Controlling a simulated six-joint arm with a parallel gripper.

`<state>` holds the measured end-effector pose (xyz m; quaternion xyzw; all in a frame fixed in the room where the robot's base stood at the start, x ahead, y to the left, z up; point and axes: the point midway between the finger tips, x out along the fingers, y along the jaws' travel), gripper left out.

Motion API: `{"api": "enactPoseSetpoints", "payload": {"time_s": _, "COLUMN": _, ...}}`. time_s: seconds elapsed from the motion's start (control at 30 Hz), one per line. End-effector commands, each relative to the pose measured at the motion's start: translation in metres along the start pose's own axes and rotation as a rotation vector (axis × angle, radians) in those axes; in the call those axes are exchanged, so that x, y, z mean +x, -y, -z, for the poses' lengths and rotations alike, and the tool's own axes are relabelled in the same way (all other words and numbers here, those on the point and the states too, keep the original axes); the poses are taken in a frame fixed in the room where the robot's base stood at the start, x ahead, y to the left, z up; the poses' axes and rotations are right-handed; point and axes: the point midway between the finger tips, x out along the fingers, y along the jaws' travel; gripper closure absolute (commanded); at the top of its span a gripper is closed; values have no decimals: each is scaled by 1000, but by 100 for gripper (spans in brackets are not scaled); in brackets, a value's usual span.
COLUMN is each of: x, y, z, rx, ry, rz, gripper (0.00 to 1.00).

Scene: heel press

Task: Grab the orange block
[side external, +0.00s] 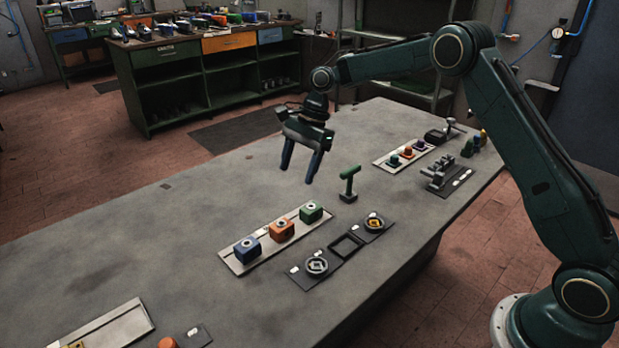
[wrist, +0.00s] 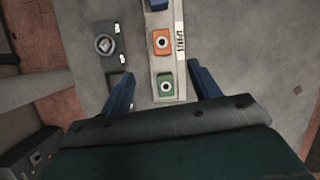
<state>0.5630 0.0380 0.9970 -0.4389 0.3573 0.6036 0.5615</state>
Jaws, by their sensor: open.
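The orange block (side external: 281,229) sits in the middle of a pale tray (side external: 236,263), between a blue block (side external: 247,249) and a green block (side external: 311,211). Each block has a round ring with a dark centre on it. In the wrist view the orange block (wrist: 162,42) lies ahead of the green block (wrist: 166,84), with the blue block (wrist: 158,4) cut off at the top edge. My gripper (side external: 298,176) is open and empty, pointing down, well above the table and behind the tray. Its blue fingers (wrist: 158,88) show on either side of the tray in the wrist view.
A green T-shaped handle (side external: 349,182) stands upright beside the tray. Dark plates with round fixtures (side external: 317,266) lie in front of it. Another tray with small blocks (side external: 405,153) is farther back.

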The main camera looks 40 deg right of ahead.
Motion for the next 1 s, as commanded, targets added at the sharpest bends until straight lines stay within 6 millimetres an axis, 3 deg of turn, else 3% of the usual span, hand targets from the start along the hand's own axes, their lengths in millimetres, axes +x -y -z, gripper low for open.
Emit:
{"api": "enactPoseSetpoints", "payload": {"time_s": 0.2, "x": 24, "y": 8, "z": 12, "rx": 84, "ry": 20, "rz": -26, "gripper": 38}}
{"api": "enactPoseSetpoints", "payload": {"time_s": 0.67, "x": 39, "y": 8, "z": 12, "rx": 96, "ry": 24, "rz": -31, "gripper": 38}}
{"api": "enactPoseSetpoints", "payload": {"time_s": 1.0, "x": 88, "y": 6, "z": 11, "rx": 95, "ry": 22, "rz": -33, "gripper": 38}}
